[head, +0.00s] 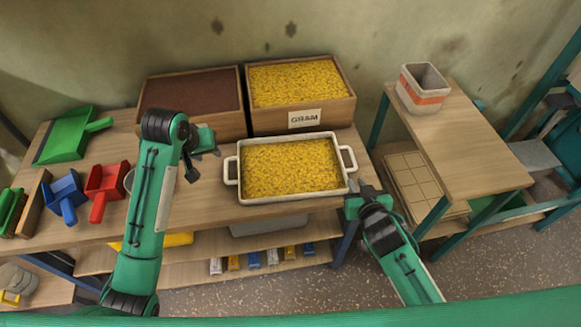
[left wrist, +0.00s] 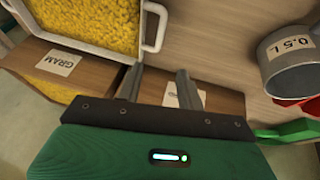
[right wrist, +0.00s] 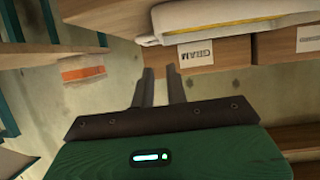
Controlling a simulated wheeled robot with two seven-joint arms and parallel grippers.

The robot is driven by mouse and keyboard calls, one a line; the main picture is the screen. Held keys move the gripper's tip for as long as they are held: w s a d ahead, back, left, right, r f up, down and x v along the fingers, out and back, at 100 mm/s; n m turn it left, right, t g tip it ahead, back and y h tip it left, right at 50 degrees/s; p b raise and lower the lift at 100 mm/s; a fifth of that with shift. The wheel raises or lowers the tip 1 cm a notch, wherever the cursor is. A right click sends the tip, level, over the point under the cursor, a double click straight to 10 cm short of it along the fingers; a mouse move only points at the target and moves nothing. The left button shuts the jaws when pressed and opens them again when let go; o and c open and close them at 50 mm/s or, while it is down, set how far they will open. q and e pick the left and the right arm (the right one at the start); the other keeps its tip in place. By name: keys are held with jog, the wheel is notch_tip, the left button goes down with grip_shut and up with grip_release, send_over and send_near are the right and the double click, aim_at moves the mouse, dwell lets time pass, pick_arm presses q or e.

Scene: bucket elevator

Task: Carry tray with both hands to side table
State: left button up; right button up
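The white tray (head: 290,200), full of yellow grain, stands on the wooden workbench with a loop handle at each end. Its corner and one handle show in the left wrist view (left wrist: 152,28), and its side shows in the right wrist view (right wrist: 225,20). My left gripper (head: 207,160) is open and empty, left of and slightly behind the left handle, apart from it. My right gripper (head: 364,188) is open and empty, just in front of and below the right handle; contact cannot be told. The side table (head: 470,150) stands to the right, with wooden top and teal legs.
A white and orange pot (head: 422,90) stands at the side table's back; its front is clear. A crate labelled GRAM (head: 320,118) and a crate of brown material (head: 228,122) stand behind the tray. Red (head: 105,182) and blue (head: 66,195) scoops and a green dustpan (head: 65,135) lie left.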

aim_at(225, 165)
pick_arm(q)
jog(key=shift+w+r, duration=0.15)
jog(key=shift+r, duration=0.05)
pick_arm(e)
jog(key=shift+w+a, duration=0.1)
pick_arm(q)
jog(key=shift+f, duration=0.1)
